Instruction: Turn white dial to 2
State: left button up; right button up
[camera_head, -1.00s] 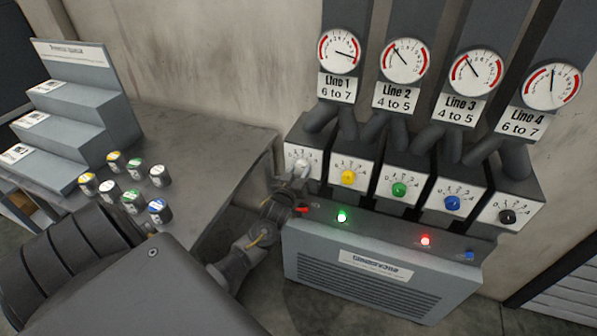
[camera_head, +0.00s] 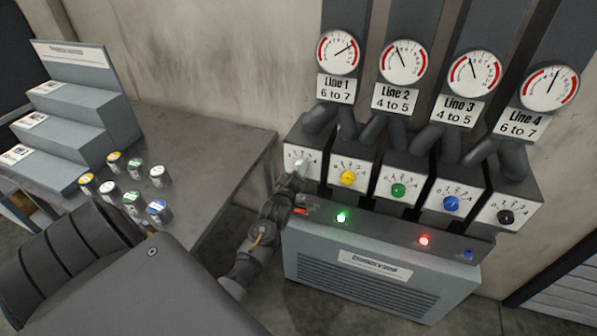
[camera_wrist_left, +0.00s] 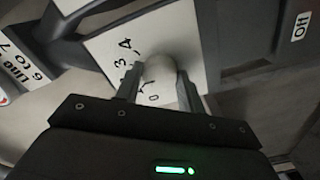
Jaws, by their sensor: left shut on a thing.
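The white dial (camera_head: 302,163) is the leftmost of the row of dials, on the white plate under the Line 1 gauge. My left gripper (camera_head: 299,172) is shut on it, with one finger on each side. In the left wrist view the white dial (camera_wrist_left: 160,73) sits between the two fingers (camera_wrist_left: 159,84). The figures 0, 3 and 4 show around it; the fingers hide part of the scale, and I cannot read the dial's setting. The Line 1 gauge (camera_head: 338,52) has its needle pointing to the upper right; its label reads 6 to 7. My right gripper is not in view.
The yellow (camera_head: 348,177), green (camera_head: 398,190), blue (camera_head: 451,203) and black (camera_head: 506,216) dials stand to the right. Below them a ledge carries a lit green lamp (camera_head: 341,217) and red lamp (camera_head: 424,240). Several small pots stand on the table (camera_head: 215,160) at left.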

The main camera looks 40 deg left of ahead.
pick_arm(q)
jog(key=shift+n, duration=0.3)
dwell(0.4)
jog(key=o, duration=1)
jog(key=shift+c, duration=0.2)
jog(key=b+v, duration=0.2)
jog(key=v, duration=0.9)
jog(key=shift+w, duration=0.1)
